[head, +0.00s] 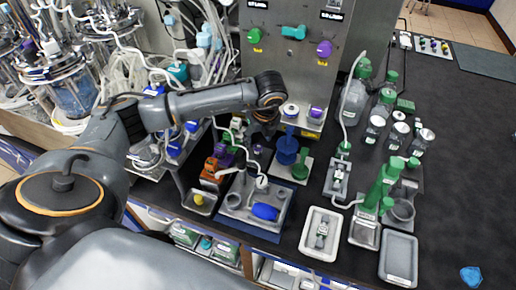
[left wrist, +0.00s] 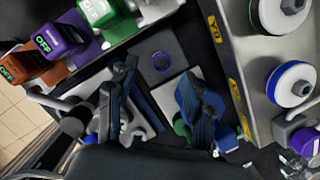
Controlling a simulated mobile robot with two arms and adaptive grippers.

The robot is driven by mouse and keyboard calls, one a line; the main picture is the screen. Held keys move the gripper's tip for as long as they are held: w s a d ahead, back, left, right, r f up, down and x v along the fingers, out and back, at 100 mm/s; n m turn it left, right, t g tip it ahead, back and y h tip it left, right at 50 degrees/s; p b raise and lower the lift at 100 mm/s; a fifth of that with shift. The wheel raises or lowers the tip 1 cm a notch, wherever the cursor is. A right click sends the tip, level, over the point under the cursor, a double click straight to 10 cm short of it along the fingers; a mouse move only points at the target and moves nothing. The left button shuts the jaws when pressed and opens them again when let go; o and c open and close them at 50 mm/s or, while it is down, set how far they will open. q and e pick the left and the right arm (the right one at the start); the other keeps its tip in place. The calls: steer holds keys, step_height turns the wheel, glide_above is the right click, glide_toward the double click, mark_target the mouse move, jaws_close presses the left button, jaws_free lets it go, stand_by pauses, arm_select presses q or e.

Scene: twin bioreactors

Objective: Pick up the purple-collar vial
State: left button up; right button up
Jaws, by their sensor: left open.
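A small round thing with a purple collar (left wrist: 161,62), seen from above, stands on a dark grey square base in the left wrist view. I take it to be the purple-collar vial; its dark body is hard to make out. In the head view a small purple spot (head: 257,149) shows just below my gripper. My left gripper (head: 264,136) points down over this area. In the left wrist view its two fingers (left wrist: 158,98) are apart and empty, with the purple collar beyond the gap between them. My right gripper is not in view.
Orange, green and purple OFF units (left wrist: 61,38) stand to the left. A steel panel (head: 290,45) with knobs rises behind. White trays (head: 321,234) lie in front.

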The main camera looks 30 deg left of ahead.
mark_target(258, 145)
arm_select(q)
steer(key=shift+d+p+x, duration=0.2)
steer(key=shift+p+x, duration=0.35)
steer(key=shift+x, duration=1.4)
steer(key=shift+w, duration=0.15)
steer(key=c, duration=0.9)
steer(key=shift+r, duration=0.1)
